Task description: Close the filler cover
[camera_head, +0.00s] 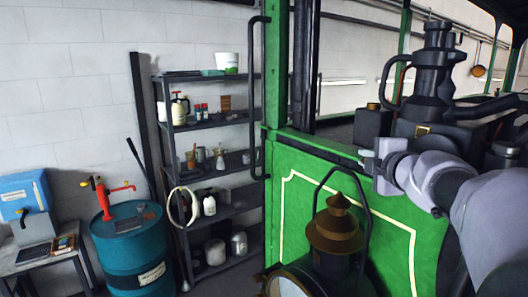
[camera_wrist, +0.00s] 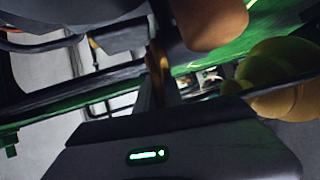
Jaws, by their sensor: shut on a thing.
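My gripper (camera_head: 369,161) reaches in from the right in the head view, its tip by the top edge of the green side panel. It is just below a dark box-like part (camera_head: 371,128) with a small brass knob on top. In the wrist view, my gripper's fingers (camera_wrist: 157,75) are shut on a narrow, brass-coloured edge, seemingly part of the filler cover (camera_wrist: 152,61). My gripper and the dimness hide most of it. I cannot tell how far the cover stands open.
A black pump-like machine (camera_head: 434,80) with pipes stands close behind my gripper. A brass-topped lamp (camera_head: 336,228) with a tall handle stands before the green panel (camera_head: 395,235). Shelves (camera_head: 225,127), a blue drum (camera_head: 133,255) and a bench are at left.

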